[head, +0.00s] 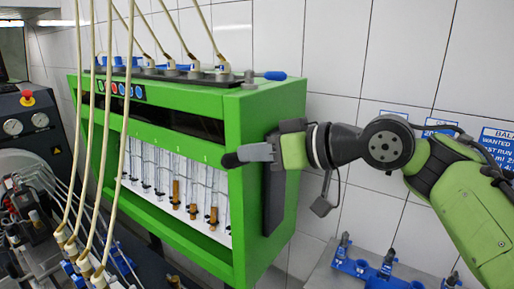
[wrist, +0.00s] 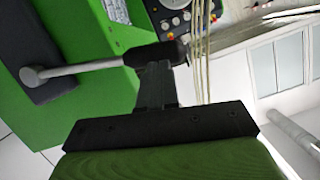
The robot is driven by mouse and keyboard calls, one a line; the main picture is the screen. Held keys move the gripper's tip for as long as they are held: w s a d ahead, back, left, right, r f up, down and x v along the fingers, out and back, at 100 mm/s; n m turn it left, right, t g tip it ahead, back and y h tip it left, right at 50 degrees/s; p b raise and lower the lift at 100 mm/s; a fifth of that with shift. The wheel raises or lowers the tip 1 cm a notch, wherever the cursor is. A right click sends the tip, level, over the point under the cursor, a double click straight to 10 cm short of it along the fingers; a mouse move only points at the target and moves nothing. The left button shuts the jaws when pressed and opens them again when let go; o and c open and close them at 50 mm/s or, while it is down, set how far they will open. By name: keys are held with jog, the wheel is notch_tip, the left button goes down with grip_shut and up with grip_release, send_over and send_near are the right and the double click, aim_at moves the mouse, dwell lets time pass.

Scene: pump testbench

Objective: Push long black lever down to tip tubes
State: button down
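The lever shows in the wrist view as a grey rod with a black grip (wrist: 155,53). The rod runs left from the grip to a round pivot on a dark panel on the green bench. In the head view the dark grip (head: 231,160) sits by the bench's front right edge. My gripper (head: 258,152) points left across the bench's right side. Its fingers look pressed together, with their tips at the grip; I cannot tell whether they touch it. In the wrist view my gripper (wrist: 157,72) covers part of the grip. The tubes (head: 176,190) hang upright inside the bench.
The green testbench (head: 258,110) fills the middle, with hoses (head: 92,130) hanging before its left part. A dark panel (head: 285,200) is on its right side. Blue fittings (head: 375,272) stand on a grey surface at lower right. A tiled wall (head: 340,50) is behind.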

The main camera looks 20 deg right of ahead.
notch_tip(320, 180, down, 12)
jog(key=n+t+h+b, duration=0.1)
jog(key=n+b, duration=0.4)
jog(key=b, duration=1)
jog(key=shift+s+a+r+t+h, duration=0.2)
jog(key=shift+s+a+t+h, duration=0.15)
jog(key=shift+h, duration=0.35)
jog(key=shift+w, duration=0.1)
